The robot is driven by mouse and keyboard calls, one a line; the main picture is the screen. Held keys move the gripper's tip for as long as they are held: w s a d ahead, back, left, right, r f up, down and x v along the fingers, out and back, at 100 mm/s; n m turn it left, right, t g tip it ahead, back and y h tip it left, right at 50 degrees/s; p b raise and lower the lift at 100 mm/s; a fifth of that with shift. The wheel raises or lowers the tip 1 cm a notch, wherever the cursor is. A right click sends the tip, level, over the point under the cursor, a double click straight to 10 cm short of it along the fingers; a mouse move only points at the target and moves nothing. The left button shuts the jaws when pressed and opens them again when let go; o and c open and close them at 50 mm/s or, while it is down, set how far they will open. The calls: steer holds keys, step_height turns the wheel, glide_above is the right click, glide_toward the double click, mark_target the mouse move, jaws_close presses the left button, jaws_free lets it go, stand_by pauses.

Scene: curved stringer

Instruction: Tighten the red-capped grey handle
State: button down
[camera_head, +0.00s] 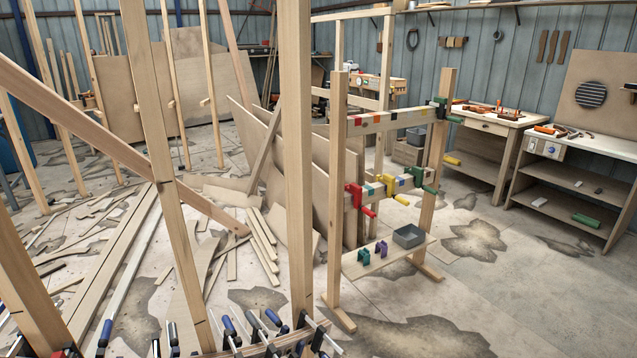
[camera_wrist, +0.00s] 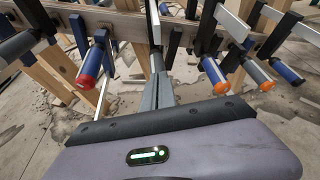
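A row of bar clamps grips a wooden piece (camera_wrist: 128,24) across the top of the wrist view. A blue handle with a red cap (camera_wrist: 90,66) hangs left of my gripper (camera_wrist: 157,92). A grey handle (camera_wrist: 18,46) is cut off at the left edge, and no cap shows on it. Right of my gripper hang a blue handle with an orange cap (camera_wrist: 213,72) and a grey handle with an orange cap (camera_wrist: 258,73). I cannot pick out a red-capped grey handle for certain. My grey fingers point up at a clamp bar; whether they hold anything is unclear.
Another blue handle (camera_wrist: 286,72) hangs farther right. In the head view, clamp handles (camera_head: 103,335) line the bottom edge beside upright timbers (camera_head: 297,150). A wooden clamp rack (camera_head: 380,122) stands at centre right, with workbenches (camera_head: 590,142) behind. Offcuts litter the floor at left.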

steer(key=shift+r, duration=0.1)
steer(key=s+d+p, duration=0.3)
steer(key=s, duration=0.2)
steer(key=shift+d+f, duration=0.2)
steer(key=w+a+b, duration=0.3)
steer(key=w+a, duration=0.1)
steer(key=shift+w+a+r, duration=0.15)
steer(key=shift+w+r, duration=0.05)
steer(key=shift+r, duration=0.15)
stand_by(0.4)
steer(key=shift+f, duration=0.35)
stand_by(0.5)
